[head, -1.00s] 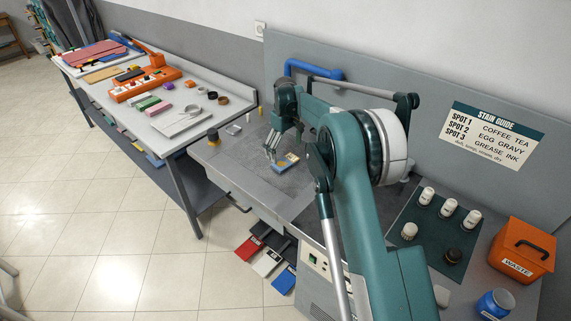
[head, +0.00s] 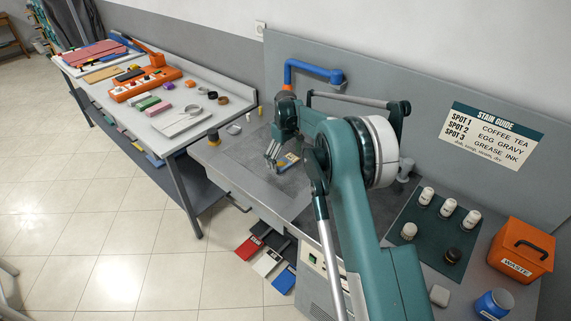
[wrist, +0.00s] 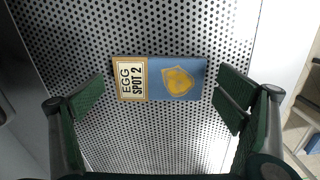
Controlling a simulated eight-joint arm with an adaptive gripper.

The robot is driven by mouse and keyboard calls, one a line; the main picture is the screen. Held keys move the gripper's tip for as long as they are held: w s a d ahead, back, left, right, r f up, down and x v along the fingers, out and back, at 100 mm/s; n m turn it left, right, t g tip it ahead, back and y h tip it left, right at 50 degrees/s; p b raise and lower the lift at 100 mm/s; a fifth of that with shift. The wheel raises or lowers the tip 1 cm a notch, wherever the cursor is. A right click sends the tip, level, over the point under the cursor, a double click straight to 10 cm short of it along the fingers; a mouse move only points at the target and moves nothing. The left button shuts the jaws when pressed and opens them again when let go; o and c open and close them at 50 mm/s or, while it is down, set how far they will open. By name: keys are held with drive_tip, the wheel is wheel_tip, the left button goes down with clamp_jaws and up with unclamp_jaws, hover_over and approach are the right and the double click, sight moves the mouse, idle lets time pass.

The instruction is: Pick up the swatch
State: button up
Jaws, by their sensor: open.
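The swatch (wrist: 160,78) lies flat on a perforated metal surface (wrist: 160,30) in the wrist view. It is blue with a yellow stain and a tan-edged label reading "EGG SPOT 2". Nothing is between the fingers in contact. In the head view the swatch (head: 290,159) is partly hidden by my gripper (head: 276,160), which is just above the board.
A blue pipe (head: 310,68) and grey rail stand behind my arm. To the right are a dark mat (head: 432,232) with several bottles, an orange waste bin (head: 521,250) and a blue jar (head: 495,303). A cluttered table (head: 170,125) stands to the left.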

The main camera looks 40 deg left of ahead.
sight(285, 161)
drive_tip(key=c, duration=1)
drive_tip(key=shift+o, duration=0.2)
drive_tip(key=shift+r, duration=0.15)
wheel_tip(285, 161, up, 10)
idle(0.6)
